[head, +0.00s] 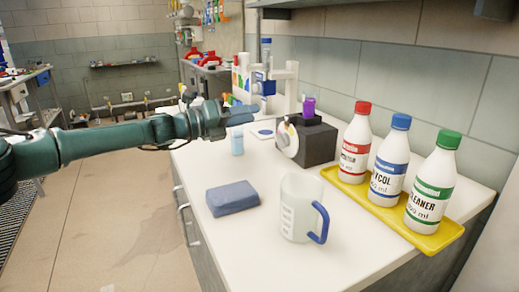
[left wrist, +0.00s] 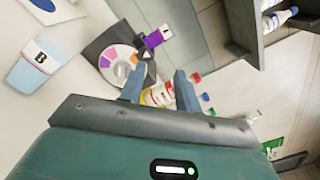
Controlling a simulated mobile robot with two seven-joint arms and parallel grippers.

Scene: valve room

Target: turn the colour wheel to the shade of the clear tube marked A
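The colour wheel (head: 287,140) is a pale disc with coloured segments on the front of a black box (head: 318,146); it also shows in the left wrist view (left wrist: 104,62). A tube with purple contents (head: 309,107) stands on top of the box and appears in the left wrist view (left wrist: 153,40); I cannot read an A on it. A light blue container marked B (left wrist: 33,72) stands beside the box; it also shows in the head view (head: 237,143). My left gripper (head: 248,113) is open and empty, short of the wheel; its fingers (left wrist: 159,88) are apart. My right gripper is out of view.
A yellow tray (head: 434,242) holds three bottles with red, blue and green caps at the right. A clear jug with a blue handle (head: 298,212) and a blue sponge (head: 232,198) stand in front on the white counter (head: 245,262). A white apparatus (head: 287,88) stands behind.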

